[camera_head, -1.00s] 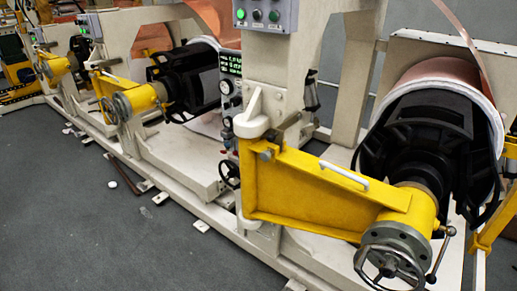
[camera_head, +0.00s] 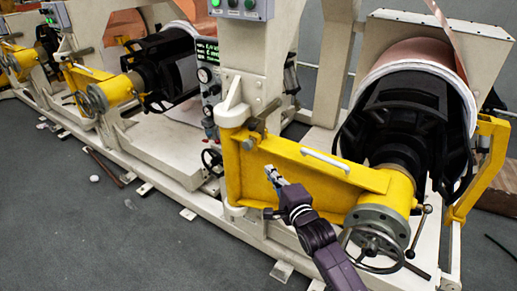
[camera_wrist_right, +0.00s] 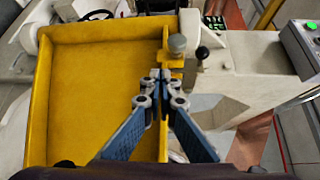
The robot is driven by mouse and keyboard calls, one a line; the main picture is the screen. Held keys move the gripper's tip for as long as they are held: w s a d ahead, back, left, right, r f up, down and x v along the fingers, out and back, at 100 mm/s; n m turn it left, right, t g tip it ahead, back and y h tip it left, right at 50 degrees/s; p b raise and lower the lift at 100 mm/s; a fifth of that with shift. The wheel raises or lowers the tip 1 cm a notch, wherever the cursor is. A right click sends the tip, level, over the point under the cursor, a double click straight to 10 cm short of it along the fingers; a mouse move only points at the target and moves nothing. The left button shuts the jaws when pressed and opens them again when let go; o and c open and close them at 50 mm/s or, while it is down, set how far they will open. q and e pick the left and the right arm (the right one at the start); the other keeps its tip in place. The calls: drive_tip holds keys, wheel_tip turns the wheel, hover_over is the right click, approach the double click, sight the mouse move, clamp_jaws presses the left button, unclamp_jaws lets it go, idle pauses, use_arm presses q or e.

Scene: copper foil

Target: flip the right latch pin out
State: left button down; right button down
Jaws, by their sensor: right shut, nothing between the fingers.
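My right gripper (camera_head: 271,174) is in front of the yellow swing arm (camera_head: 320,178) of the nearest machine, below its white handle. In the right wrist view the gripper (camera_wrist_right: 160,76) is shut and empty, its blue fingers meeting at the tips. A grey round pin head (camera_wrist_right: 178,44) is just beyond the fingertips, at the yellow arm's edge, apart from them as far as I can tell. A short lever with a black knob (camera_wrist_right: 202,53) stands beside it. A grey pin fitting (camera_head: 250,141) shows at the yellow arm's left end. My left gripper is not in view.
A handwheel (camera_head: 372,247) with a lever is at the right end of the yellow arm. A black reel holder with copper foil (camera_head: 410,62) stands behind it. A control box (camera_head: 240,8) is on the column. Grey floor (camera_head: 120,240) at front left is mostly clear.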

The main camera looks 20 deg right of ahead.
wheel_tip(320, 180, up, 2)
drive_tip(key=shift+r+m, duration=0.1)
drive_tip(key=shift+m, duration=0.2)
drive_tip(key=shift+w, duration=0.15)
drive_tip(key=p, duration=0.2)
approach(253, 140)
drive_tip(key=w, duration=0.2)
drive_tip(key=w+f, duration=0.1)
drive_tip(key=w, duration=0.1)
drive_tip(key=w+f, duration=0.1)
drive_tip(key=w, duration=0.1)
drive_tip(key=shift+s, duration=0.1)
